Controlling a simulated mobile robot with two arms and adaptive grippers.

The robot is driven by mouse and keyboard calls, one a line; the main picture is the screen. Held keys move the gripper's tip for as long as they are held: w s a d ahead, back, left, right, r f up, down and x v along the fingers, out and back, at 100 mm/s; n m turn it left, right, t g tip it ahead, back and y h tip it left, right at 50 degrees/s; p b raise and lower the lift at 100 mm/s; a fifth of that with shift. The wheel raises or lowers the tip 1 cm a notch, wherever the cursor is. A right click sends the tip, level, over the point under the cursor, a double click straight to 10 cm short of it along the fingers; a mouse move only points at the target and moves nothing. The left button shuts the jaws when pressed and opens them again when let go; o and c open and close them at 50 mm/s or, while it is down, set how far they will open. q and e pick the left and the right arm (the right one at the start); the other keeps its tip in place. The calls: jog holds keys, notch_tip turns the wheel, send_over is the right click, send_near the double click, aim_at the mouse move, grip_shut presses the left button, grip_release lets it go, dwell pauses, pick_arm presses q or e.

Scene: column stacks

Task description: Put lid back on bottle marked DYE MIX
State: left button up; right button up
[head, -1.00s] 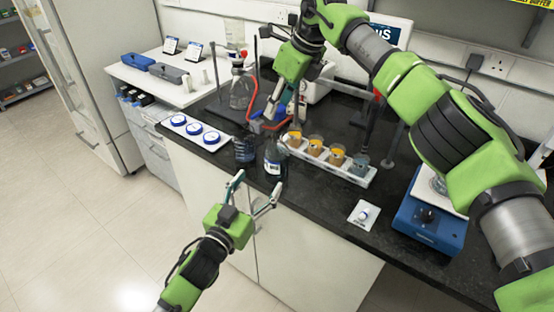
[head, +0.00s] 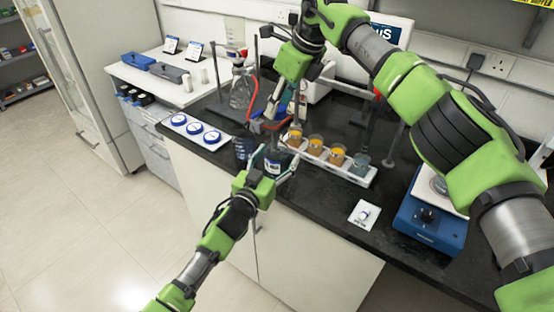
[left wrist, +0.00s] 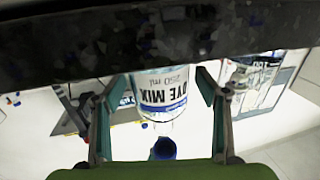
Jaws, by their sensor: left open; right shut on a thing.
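The bottle marked DYE MIX (head: 273,168) stands at the front edge of the dark counter. Its label shows upside down in the left wrist view (left wrist: 163,91). My left gripper (head: 275,162) is open, with one finger on each side of this bottle; I see no clear contact. Its fingers also flank the bottle in the left wrist view (left wrist: 160,105). A dark blue round thing (left wrist: 163,148) lines up with the bottle's neck there; I cannot tell whether it is the lid. My right gripper (head: 272,118) is shut behind and above the bottle, on a small thing I cannot make out.
A white rack (head: 345,172) of beakers is close on the right. Blue-and-white round pieces lie on a white tray (head: 177,124). A white pad (head: 364,215) and blue device (head: 428,222) sit farther right.

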pick_arm(q)
jog(key=c, duration=1.7)
pick_arm(e)
send_over(276, 135)
jog(key=shift+s+d+f, duration=0.15)
jog(key=shift+d+f, duration=0.05)
jog(key=shift+f, duration=1.05)
jog(key=shift+s+d+f, duration=0.1)
jog(key=shift+d+f, duration=0.1)
jog(key=shift+f, duration=1)
jog(key=shift+f, duration=0.9)
jog(key=shift+f, duration=0.5)
